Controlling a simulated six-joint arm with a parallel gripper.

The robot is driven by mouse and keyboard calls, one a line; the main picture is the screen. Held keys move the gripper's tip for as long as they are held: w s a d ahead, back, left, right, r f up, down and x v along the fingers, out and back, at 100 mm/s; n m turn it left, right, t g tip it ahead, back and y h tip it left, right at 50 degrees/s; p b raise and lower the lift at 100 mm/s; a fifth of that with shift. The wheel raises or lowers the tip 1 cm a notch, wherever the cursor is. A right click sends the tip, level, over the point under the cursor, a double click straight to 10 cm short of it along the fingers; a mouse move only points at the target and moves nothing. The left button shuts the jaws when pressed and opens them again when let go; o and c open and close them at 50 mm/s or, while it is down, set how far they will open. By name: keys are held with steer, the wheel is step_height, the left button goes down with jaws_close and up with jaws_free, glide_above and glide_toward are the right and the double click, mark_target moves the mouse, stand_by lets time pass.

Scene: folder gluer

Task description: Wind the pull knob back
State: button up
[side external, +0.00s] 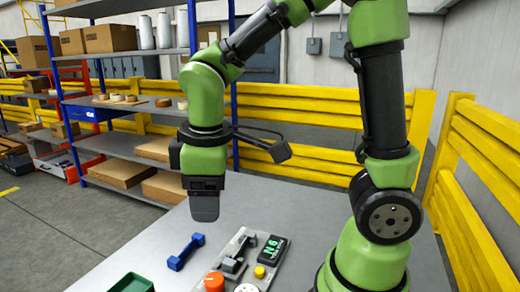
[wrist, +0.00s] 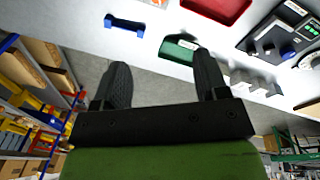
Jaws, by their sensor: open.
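A light grey control panel (side external: 228,262) lies on the table in the side view. It carries an orange-red round knob (side external: 214,282), a dark lever-like handle (side external: 233,262), a yellow button (side external: 260,272) and a black display (side external: 271,249) with green characters. I cannot tell for sure which part is the pull knob. My gripper (side external: 204,207) hangs above the table, up and left of the panel, touching nothing. In the wrist view my gripper (wrist: 160,78) has its two dark fingers wide apart with nothing between them. Part of the panel (wrist: 280,38) shows there at the upper right.
A blue bar-shaped handle (side external: 186,251) lies left of the panel. A green tray (side external: 132,284) is at the front edge of the picture. A red tray (wrist: 220,8) shows in the wrist view. The table behind the panel is clear; yellow barriers (side external: 310,130) stand beyond.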

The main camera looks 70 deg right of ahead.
steer(key=s+r+m+t+y, duration=0.2)
steer(key=s+r+m+t, duration=0.3)
steer(key=s+r+m, duration=0.2)
steer(key=shift+s+d+r+m+y, duration=0.35)
steer(key=shift+s+m, duration=0.2)
steer(key=shift+m, duration=0.35)
